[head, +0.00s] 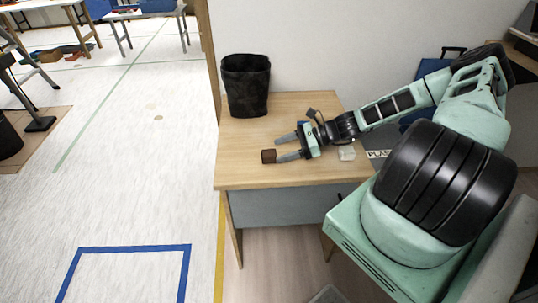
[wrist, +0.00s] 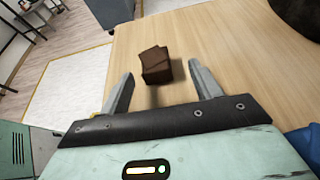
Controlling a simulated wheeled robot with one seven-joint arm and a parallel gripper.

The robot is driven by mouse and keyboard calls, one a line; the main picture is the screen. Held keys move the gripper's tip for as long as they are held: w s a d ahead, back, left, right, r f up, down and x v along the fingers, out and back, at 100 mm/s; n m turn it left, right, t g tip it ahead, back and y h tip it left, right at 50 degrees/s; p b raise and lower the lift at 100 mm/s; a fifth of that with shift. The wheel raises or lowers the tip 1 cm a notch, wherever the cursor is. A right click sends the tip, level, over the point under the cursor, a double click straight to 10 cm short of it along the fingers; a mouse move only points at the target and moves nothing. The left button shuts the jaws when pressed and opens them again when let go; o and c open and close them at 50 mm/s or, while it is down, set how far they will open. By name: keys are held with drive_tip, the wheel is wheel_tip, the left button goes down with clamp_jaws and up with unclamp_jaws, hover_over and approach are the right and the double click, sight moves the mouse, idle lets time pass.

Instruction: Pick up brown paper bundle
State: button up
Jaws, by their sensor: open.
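The brown paper bundle (head: 268,156) is a small dark brown block on the wooden table (head: 240,175), close to the table's left edge. The wrist view also shows my gripper (wrist: 160,75) with both fingers spread apart. In the head view the lower finger's tip overlaps or borders the bundle; I cannot tell whether they touch.
A black bin (head: 246,86) stands at the table's back left corner. A small pale translucent block (head: 346,153) lies on the table near my wrist. A blue suitcase (head: 425,75) stands behind my arm. The table's front left area is clear.

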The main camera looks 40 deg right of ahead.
sight(272, 153)
drive_tip(key=x, duration=0.1)
drive_tip(key=p+x, duration=0.1)
drive_tip(key=x, duration=0.2)
drive_tip(key=shift+s+a+r, duration=0.1)
drive_tip(key=shift+a+r, duration=0.1)
drive_tip(key=shift+a, duration=0.2)
drive_tip(key=shift+w+a+f, duration=0.2)
drive_tip(key=shift+w+a, duration=0.05)
drive_tip(key=shift+a, duration=0.05)
drive_tip(key=c, duration=1)
